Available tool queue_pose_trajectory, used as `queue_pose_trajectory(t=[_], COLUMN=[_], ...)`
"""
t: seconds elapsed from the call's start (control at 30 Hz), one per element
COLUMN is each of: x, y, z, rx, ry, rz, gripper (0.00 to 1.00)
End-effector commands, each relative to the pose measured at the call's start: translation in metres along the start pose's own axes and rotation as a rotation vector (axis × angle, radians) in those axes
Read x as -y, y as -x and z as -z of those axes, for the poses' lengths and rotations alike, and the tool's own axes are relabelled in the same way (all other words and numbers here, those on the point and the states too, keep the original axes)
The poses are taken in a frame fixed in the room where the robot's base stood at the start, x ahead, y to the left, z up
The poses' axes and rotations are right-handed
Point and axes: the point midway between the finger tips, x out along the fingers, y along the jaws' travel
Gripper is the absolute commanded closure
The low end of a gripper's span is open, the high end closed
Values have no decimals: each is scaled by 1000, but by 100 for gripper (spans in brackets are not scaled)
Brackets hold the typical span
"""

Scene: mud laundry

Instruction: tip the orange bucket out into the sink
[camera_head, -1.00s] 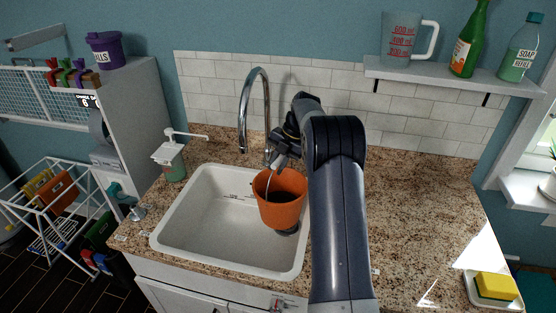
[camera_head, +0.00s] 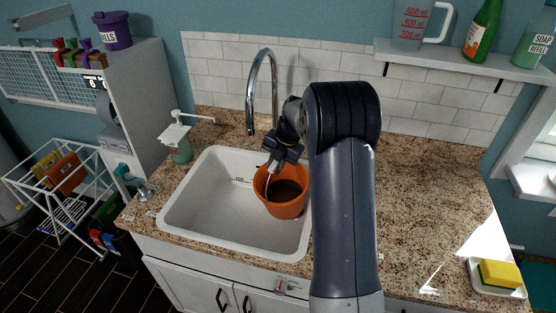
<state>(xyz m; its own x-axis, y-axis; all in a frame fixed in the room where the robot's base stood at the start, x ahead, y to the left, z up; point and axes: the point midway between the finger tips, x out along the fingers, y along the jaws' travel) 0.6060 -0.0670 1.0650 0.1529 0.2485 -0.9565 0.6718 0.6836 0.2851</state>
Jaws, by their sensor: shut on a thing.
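The orange bucket (camera_head: 284,206) is over the right part of the white sink (camera_head: 203,221), tilted so that its open mouth faces me more. Dark content shows inside it, low down. My gripper (camera_head: 272,176) is at the bucket's back left rim, shut on the bucket by its rim or its pale handle; which of the two I cannot tell. My arm covers the sink's right edge and part of the bucket's right side. Whether the bucket touches the sink is not clear.
The chrome faucet (camera_head: 262,90) arches close behind and left of my gripper. A soap dispenser (camera_head: 178,143) stands left of the sink. A yellow sponge (camera_head: 499,273) lies on a dish at the right. The granite counter right of my arm is mostly clear.

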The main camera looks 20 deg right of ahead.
Motion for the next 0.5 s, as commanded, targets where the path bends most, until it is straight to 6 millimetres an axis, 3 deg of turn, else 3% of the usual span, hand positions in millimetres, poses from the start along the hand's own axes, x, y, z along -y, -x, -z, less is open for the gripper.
queue_pose_trajectory(t=[0.5], x=[0], y=[-12], z=[30], rx=[129], ry=[38], rz=[10], gripper=[100])
